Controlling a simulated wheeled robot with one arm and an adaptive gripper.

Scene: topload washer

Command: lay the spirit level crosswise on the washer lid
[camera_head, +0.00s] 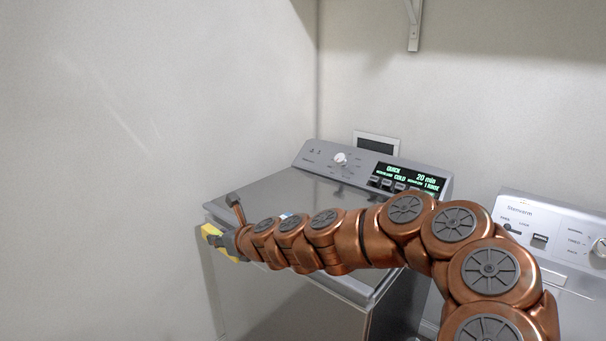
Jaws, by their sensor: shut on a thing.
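My gripper (226,241) is at the end of my copper-coloured arm, at the front left edge of the washer lid (290,196). It is shut on the yellow spirit level (211,231). Only a short yellow part of the level shows; my gripper and arm hide the rest, so its full direction cannot be told. The grey washer lid is closed and its visible part is bare. Whether the level touches the lid is unclear.
The washer's control panel (375,172), with a knob and lit display, rises behind the lid. A second machine (560,235) stands at the right. A wall closes off the left side, and a white bracket (413,25) hangs above. My arm crosses the lid's front right part.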

